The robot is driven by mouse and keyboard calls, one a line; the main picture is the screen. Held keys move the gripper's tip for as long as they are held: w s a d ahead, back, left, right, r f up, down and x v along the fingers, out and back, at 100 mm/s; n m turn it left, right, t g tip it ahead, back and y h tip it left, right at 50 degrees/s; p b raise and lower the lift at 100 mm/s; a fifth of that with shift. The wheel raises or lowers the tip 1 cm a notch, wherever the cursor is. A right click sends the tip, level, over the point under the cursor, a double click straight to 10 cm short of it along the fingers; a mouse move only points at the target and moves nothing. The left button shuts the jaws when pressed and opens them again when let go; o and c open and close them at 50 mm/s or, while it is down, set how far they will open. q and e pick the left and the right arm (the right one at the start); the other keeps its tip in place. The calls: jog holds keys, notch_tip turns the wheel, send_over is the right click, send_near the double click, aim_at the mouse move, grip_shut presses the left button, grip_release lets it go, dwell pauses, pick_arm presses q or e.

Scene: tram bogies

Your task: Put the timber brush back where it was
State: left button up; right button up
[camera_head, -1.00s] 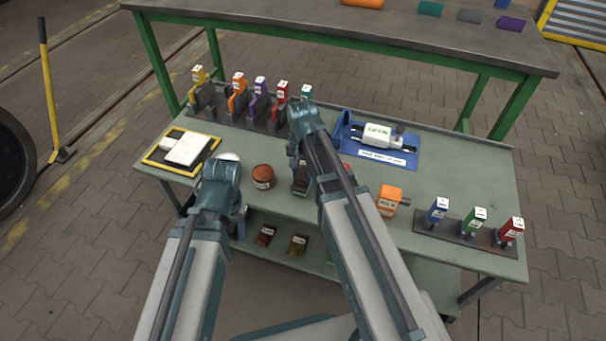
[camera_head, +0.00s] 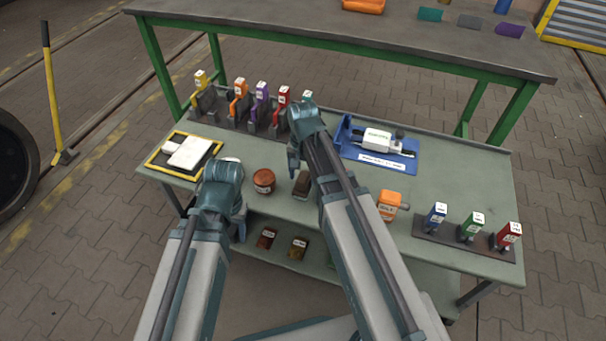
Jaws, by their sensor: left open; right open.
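A dark brown block, which looks like the timber brush (camera_head: 302,184), lies on the grey-green bench top (camera_head: 345,205) near its front, between a round brown pot (camera_head: 263,181) and my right forearm. My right gripper (camera_head: 293,168) points down just above and left of the block; it is open and seems apart from it. My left gripper (camera_head: 238,228) hangs at the bench's front edge, left of the pot, mostly hidden behind its own wrist; nothing shows in it.
A rack with several coloured tools (camera_head: 255,118) stands at the back left, and a blue tray (camera_head: 345,150) is right of it. An orange labelled block (camera_head: 390,204) and a three-tool rack (camera_head: 462,243) are at right. A yellow-edged mat (camera_head: 157,163) lies at left.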

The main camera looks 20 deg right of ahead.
aim_at(303, 177)
notch_tip(303, 177, up, 10)
jog(key=p, duration=1)
jog(key=s+a+n+h, duration=0.1)
jog(key=s+a+n, duration=0.9)
jog(key=s, duration=0.4)
jog(key=shift+a+r+n+b, duration=0.2)
jog(key=shift+n+b, duration=0.1)
jog(key=shift+s, duration=0.1)
